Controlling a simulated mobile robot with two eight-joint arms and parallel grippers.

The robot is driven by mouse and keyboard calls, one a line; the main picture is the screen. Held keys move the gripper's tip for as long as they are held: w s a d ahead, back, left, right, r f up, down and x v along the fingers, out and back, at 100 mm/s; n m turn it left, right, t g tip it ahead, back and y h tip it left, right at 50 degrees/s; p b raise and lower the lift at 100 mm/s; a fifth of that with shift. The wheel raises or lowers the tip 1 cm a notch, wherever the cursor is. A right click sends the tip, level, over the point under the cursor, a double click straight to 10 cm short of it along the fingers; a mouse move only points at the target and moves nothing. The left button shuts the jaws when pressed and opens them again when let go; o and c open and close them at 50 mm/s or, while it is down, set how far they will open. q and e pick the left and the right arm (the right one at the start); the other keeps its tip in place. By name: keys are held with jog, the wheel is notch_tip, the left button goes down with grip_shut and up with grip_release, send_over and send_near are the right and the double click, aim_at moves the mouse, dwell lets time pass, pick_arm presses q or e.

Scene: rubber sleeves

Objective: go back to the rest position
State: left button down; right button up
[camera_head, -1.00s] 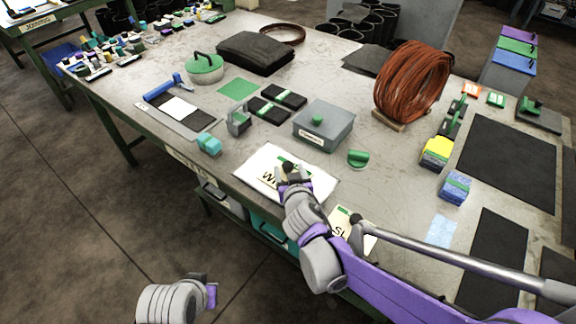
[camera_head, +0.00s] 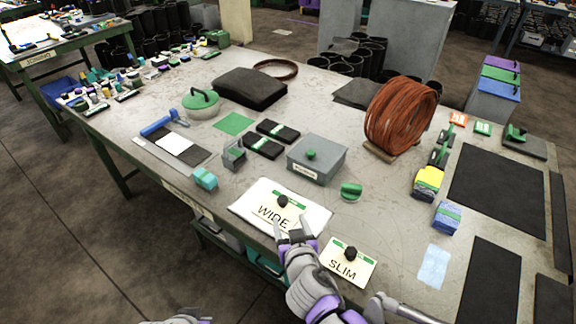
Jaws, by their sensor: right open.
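My right gripper (camera_head: 294,233) is open and empty. It is over the front edge of the workbench (camera_head: 215,205), at the near edge of the white card marked WIDE (camera_head: 255,203). The black knob (camera_head: 283,201) on that card shows clear of the fingers. A smaller card marked SLIM (camera_head: 358,272), with its own black knob (camera_head: 351,254), lies to the right of the gripper. Of my left arm, only a small part shows at the bottom edge; its fingers cannot be made out.
A grey lidded box (camera_head: 318,163) and a green half-round piece (camera_head: 351,191) stand behind the cards. A coil of red-brown hose (camera_head: 400,115) stands at the back right. Dark mats (camera_head: 497,185) cover the right side. Open floor lies at the left front.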

jog(key=s+d+r+m+g+h+p, duration=0.25)
jog(key=s+d+p, duration=0.3)
jog(key=d, duration=0.65)
jog(key=s+d+r+g+p, duration=0.1)
jog(key=s+d+g+p, duration=0.3)
jog(key=s, duration=0.8)
jog(key=shift+d+r+g, duration=0.15)
jog(key=shift+d+g, duration=0.15)
jog(key=shift+g, duration=0.25)
jog(key=shift+s+n, duration=0.1)
jog(key=shift+n, duration=0.15)
